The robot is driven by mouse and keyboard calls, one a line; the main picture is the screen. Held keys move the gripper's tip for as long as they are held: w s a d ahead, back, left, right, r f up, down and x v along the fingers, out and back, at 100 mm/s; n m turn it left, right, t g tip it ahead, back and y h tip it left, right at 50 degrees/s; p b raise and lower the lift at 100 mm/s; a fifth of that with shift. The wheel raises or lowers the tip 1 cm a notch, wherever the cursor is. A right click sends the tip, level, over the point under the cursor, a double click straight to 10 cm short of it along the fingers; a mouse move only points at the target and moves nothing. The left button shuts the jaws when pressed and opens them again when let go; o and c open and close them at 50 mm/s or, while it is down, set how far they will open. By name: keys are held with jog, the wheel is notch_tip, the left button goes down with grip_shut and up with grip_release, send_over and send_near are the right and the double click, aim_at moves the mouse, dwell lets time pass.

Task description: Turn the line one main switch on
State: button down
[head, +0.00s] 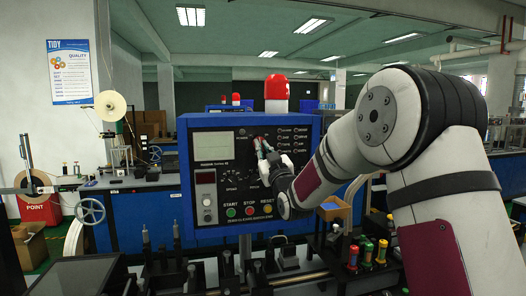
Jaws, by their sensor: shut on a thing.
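A blue control box (187,180) with a dark front panel stands in the middle of the head view. My gripper (266,150) is at the panel's upper middle, right of the pale screen (214,146). Its fingers are shut on the main switch, which is mostly hidden behind them. A little red shows at the fingertips, but I cannot tell whether it belongs to the switch. The switch's angle cannot be made out.
A red beacon (276,88) sits on top of the box. START, STOP and RESET buttons (249,211) line the panel's lower part. Machinery and several coloured cylinders (367,254) stand in front, below my arm. A tape reel (110,106) is at the left.

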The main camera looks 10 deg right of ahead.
jog(key=m+h+b, duration=0.1)
jog(key=m+h, duration=0.1)
jog(key=m, duration=0.3)
jog(key=m+g+h+b, duration=0.1)
jog(key=m+h, duration=0.2)
jog(key=m, duration=0.3)
jog(key=a+m+h+b, duration=0.1)
jog(key=m+h, duration=0.2)
jog(key=m, duration=0.3)
jog(key=shift+r+g, duration=0.3)
jog(key=shift+g, duration=0.1)
jog(key=shift+h, duration=0.3)
jog(key=c, duration=1.7)
grip_release()
jog(key=shift+d, duration=0.1)
jog(key=shift+f, duration=0.1)
jog(key=v, duration=1.2)
